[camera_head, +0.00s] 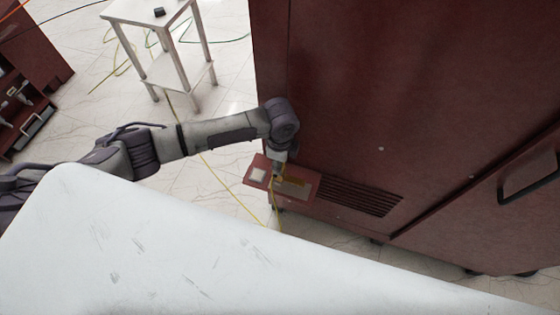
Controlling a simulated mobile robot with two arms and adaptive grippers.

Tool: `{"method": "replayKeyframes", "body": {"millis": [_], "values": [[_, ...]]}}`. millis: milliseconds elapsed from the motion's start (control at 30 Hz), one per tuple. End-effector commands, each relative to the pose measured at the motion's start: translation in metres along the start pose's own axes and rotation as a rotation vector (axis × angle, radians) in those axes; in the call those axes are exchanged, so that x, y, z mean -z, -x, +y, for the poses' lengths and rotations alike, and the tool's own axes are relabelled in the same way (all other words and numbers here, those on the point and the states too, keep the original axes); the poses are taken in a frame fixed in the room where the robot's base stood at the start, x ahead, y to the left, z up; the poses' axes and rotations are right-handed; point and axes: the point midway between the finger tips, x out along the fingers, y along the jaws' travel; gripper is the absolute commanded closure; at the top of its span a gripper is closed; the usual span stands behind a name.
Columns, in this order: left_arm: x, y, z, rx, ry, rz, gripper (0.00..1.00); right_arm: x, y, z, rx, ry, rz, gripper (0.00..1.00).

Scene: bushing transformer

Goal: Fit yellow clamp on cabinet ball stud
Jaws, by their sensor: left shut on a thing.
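The dark red cabinet (340,110) fills the right half of the head view. My left arm reaches in from the left, and its gripper (279,170) points down close to the cabinet's left front, over a small red ledge (251,182). The left gripper is shut on what looks like the yellow clamp (276,180), which is tiny and mostly hidden by the fingers. A yellow cable (274,211) hangs below it to the floor. I cannot make out the ball stud for certain. My right gripper is not in view.
A white tabletop (150,250) fills the foreground below my arm. The cabinet has a vent grille (360,197) and a dark handle (530,178). A small white stand (150,12) is at the back left, with cables on the floor. A red cart (30,60) stands far left.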

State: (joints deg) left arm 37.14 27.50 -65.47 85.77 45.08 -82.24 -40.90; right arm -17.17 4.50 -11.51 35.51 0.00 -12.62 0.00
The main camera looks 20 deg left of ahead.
Motion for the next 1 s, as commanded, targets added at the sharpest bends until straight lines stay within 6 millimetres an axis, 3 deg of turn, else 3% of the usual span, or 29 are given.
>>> {"method": "replayKeyframes", "body": {"millis": [367, 1000], "values": [[0.000, -0.002, -0.001, 0.001, 0.000, 0.001, 1.00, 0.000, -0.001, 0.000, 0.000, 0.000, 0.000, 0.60], [0.001, -0.022, -0.001, 0.001, 0.000, 0.001, 1.00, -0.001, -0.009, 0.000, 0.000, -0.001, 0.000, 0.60]]}}
